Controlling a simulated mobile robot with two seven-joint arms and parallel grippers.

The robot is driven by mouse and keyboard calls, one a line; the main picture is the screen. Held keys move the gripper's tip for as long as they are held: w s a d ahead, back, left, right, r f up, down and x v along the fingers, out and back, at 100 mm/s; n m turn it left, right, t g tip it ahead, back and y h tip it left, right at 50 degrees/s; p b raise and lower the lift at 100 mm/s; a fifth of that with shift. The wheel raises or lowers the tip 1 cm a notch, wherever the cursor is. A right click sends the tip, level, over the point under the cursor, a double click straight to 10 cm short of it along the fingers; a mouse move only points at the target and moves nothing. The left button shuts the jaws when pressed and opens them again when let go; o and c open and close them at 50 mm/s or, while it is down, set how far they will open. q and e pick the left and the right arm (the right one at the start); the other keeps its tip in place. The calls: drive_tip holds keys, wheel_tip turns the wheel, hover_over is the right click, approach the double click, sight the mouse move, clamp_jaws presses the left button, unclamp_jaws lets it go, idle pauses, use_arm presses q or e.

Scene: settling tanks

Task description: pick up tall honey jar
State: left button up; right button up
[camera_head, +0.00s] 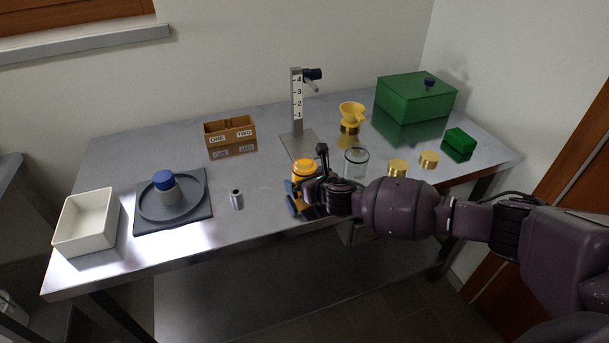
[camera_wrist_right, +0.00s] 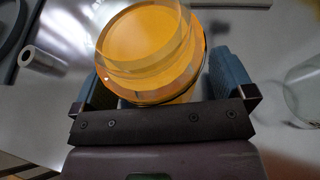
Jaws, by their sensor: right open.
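In the right wrist view, the jar (camera_wrist_right: 148,42) is seen from above between the two blue-grey fingers of my right gripper (camera_wrist_right: 163,84). The fingers are open, one on each side of the jar, with a visible gap at the right finger. Contact at the left finger is unclear. My left gripper is not in view.
A clear glass jar (camera_head: 356,163) stands close to the right of my gripper, with gold lids (camera_head: 397,168) beyond. A small metal cylinder (camera_head: 236,199) stands left of the honey jar. Behind is a numbered stand (camera_head: 297,100). The table is bare between cylinder and box (camera_head: 230,136).

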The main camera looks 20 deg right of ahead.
drive_tip(key=c, duration=1.3)
drive_tip(key=shift+o, duration=0.2)
drive_tip(key=shift+r, duration=0.2)
